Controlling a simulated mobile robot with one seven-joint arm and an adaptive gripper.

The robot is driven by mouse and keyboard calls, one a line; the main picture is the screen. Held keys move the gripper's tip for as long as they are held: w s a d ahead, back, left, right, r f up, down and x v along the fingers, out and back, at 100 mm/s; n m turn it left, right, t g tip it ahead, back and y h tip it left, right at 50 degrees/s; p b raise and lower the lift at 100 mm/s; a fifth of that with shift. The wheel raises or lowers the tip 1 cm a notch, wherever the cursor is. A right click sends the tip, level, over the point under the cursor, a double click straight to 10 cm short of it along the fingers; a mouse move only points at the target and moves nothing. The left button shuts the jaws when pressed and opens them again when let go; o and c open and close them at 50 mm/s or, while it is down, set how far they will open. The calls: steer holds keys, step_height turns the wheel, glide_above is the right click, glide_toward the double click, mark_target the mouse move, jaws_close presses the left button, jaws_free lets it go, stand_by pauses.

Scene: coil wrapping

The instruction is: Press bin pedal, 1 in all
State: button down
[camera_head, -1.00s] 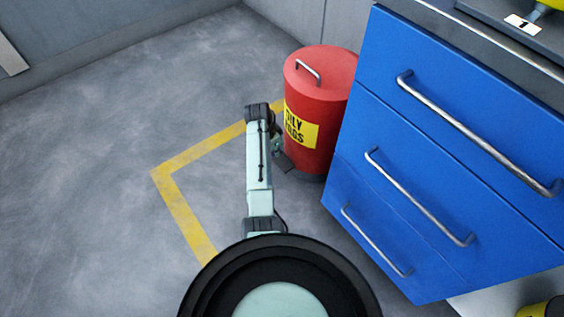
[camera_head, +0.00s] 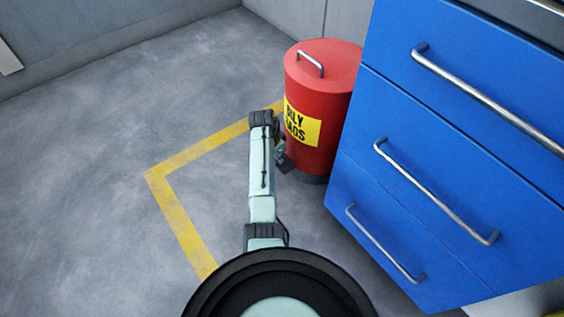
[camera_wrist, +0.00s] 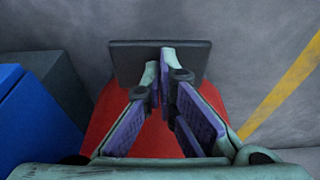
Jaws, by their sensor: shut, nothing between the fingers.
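The red bin (camera_head: 322,95) stands on the floor beside the blue cabinet, its lid (camera_head: 325,62) down. Its yellow label faces me. The dark pedal (camera_head: 288,164) sticks out low at its front, partly hidden by my arm in the head view. In the wrist view the pedal is a flat dark plate (camera_wrist: 128,62) in front of the red bin body (camera_wrist: 104,108). My gripper (camera_wrist: 160,68) is shut and empty, its fingertips over the middle of the plate. I cannot tell whether they touch it. In the head view my gripper is small beside the pedal.
The blue drawer cabinet (camera_head: 440,150) stands close on the right of the bin, with bar handles sticking out. A yellow floor line (camera_head: 180,212) runs left of my arm. The floor (camera_head: 80,180) on the left is clear. Grey walls (camera_head: 120,30) stand behind.

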step_height(320, 180, down, 5)
steer(key=b, duration=0.2)
steer(key=shift+s+b, duration=0.15)
steer(key=shift+b, duration=0.25)
steer(key=shift+d+r, duration=0.1)
steer(key=shift+r, duration=0.15)
steer(key=a+p, duration=0.1)
steer(key=s+a+r+p, duration=0.1)
steer(key=p, duration=0.1)
steer(key=shift+s+a, duration=0.25)
steer(key=shift+s, duration=0.05)
steer(key=shift+r, duration=0.1)
steer(key=w+d+r+v, duration=0.1)
steer(key=w+d+v, duration=0.1)
steer(key=v, duration=0.9)
glide_above(279, 164)
steer(key=s+a, duration=0.3)
steer(key=a, duration=0.2)
steer(key=shift+s+d+f, duration=0.1)
steer(key=shift+d, duration=0.05)
